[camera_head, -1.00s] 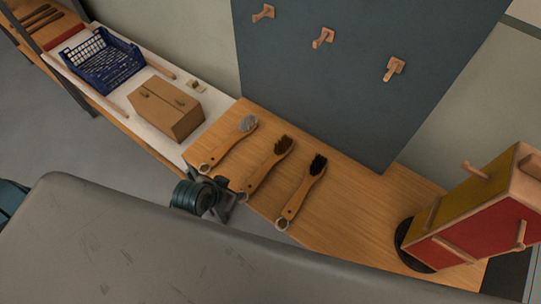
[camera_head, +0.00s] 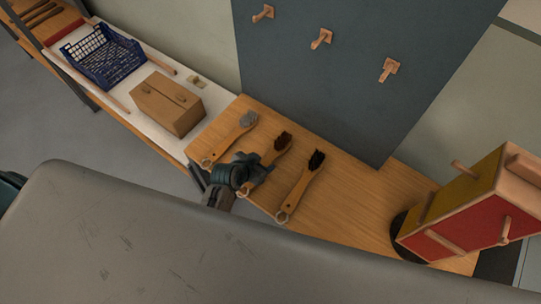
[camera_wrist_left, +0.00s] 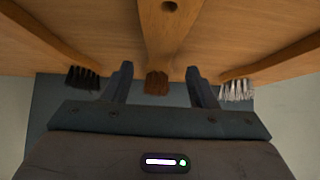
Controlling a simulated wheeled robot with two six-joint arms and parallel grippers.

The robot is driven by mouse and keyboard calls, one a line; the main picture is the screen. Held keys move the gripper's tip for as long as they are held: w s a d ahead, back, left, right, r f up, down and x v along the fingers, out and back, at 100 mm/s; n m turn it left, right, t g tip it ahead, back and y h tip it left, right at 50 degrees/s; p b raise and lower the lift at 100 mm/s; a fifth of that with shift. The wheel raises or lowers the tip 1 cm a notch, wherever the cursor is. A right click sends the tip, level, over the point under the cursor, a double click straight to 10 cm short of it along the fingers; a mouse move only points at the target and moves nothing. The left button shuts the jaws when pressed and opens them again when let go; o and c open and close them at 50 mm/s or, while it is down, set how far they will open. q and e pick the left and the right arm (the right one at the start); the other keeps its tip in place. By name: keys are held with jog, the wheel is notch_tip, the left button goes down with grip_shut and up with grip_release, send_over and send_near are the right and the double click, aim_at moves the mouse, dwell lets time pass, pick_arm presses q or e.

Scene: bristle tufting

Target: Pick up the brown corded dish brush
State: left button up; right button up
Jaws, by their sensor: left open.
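The brown-bristled dish brush (camera_head: 274,152) lies between two other brushes on the wooden bench. My right gripper is not in view.
A grey-bristled brush (camera_head: 235,133) lies left and a black-bristled brush (camera_head: 302,184) right of it, both close. A blue crate (camera_head: 105,62) and cardboard box (camera_head: 167,105) stand on the white surface. A red-sided block with pegs (camera_head: 465,215) stands right. A pegboard (camera_head: 345,85) rises behind.

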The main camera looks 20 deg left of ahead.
aim_at(270, 158)
pick_arm(q)
jog(key=shift+w+r+p+x, duration=0.15)
jog(key=shift+p+x, duration=0.2)
jog(key=shift+x, duration=0.7)
jog(key=shift+w+r+p+x, duration=0.1)
jog(key=shift+p+x, duration=0.25)
jog(key=shift+x, duration=0.65)
jog(key=shift+d, duration=0.1)
jog(key=shift+c, duration=0.4)
jog(key=c, duration=1)
